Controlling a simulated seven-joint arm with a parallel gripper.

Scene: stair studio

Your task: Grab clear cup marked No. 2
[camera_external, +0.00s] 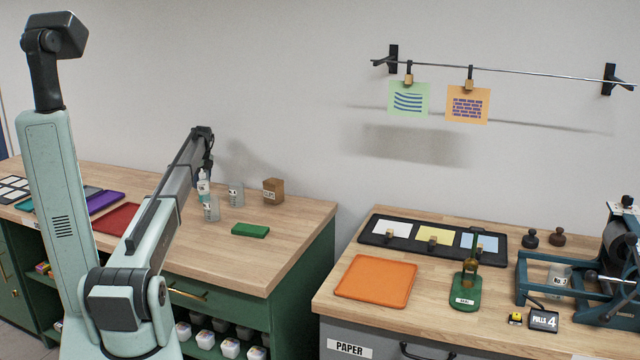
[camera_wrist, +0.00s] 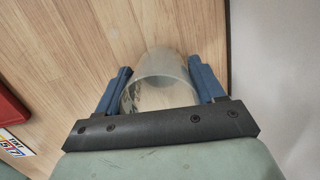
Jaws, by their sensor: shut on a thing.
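My gripper (camera_external: 205,194) points down over the back of the left wooden bench. In the wrist view its two blue fingers (camera_wrist: 159,66) are shut on a clear cup (camera_wrist: 160,92), one on each side. The cup also shows below my gripper in the external view (camera_external: 212,211). Dark print shows on its left side, but I cannot read its number. I cannot tell if it still touches the bench. A second clear cup (camera_external: 236,194) with a small mark stands behind it to the right. Another clear cup with a label (camera_external: 557,277) stands on the right bench by the press.
A brown box (camera_external: 273,191) and a green block (camera_external: 250,230) are to the right of my gripper. A red sheet or tray (camera_external: 112,219) lies to the left. The wall is close behind. The right bench holds an orange mat (camera_external: 375,281) and a blue press (camera_external: 600,285).

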